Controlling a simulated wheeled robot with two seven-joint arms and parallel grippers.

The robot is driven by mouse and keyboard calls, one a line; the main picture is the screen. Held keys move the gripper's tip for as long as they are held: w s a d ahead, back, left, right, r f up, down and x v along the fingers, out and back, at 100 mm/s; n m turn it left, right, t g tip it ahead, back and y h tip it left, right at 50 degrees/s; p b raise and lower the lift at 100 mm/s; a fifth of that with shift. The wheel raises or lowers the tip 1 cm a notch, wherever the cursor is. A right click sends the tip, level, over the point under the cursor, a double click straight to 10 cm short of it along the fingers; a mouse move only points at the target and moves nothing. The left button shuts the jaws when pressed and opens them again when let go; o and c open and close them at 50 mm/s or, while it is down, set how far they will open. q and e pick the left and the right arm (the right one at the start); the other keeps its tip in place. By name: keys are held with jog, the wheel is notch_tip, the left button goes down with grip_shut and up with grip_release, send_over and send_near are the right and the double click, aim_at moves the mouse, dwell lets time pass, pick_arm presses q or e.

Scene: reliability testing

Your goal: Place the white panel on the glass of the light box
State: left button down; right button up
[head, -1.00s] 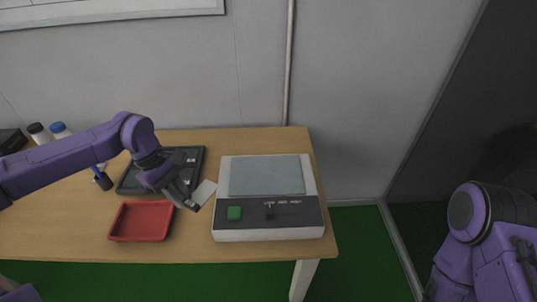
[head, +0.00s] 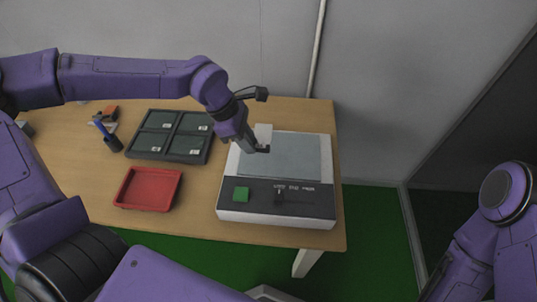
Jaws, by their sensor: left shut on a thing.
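The light box (head: 228,197) stands at the right end of the table, with a pale grey-blue glass (head: 293,158) on top. My left gripper (head: 262,149) is shut on the white panel (head: 263,132), over the upper left part of the glass. The gripper hides part of the panel. I cannot tell whether the panel touches the glass. Of my right arm only purple links show at the right edge; its gripper is not in view.
A dark tray with several compartments (head: 173,134) lies left of the light box. A red tray (head: 148,189) lies in front of it. The wooden table (head: 80,171) has bare room at left.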

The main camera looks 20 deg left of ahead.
aim_at(263, 143)
pick_arm(q)
jog(key=w+d+f, duration=0.2)
jog(key=f, duration=0.1)
jog(key=w+d+f, duration=0.1)
jog(key=f, duration=0.1)
jog(key=shift+w+d+f, duration=0.2)
jog(key=shift+d+f, duration=0.05)
jog(key=shift+d, duration=0.1)
jog(key=f, duration=0.1)
jog(key=f+p, duration=0.1)
jog(key=f, duration=0.1)
jog(key=shift+w+d+f+p, duration=0.15)
jog(key=shift+d+f+p, duration=0.05)
jog(key=shift+p, duration=0.1)
jog(key=shift+f, duration=0.1)
jog(key=shift+f, duration=0.2)
jog(key=c, duration=1.1)
grip_release()
jog(key=shift+r, duration=0.1)
jog(key=shift+o, duration=0.2)
jog(key=shift+a+r, duration=0.1)
jog(key=shift+r, duration=0.15)
jog(key=b+v, duration=0.1)
jog(key=v, duration=1)
jog(key=shift+r, duration=0.4)
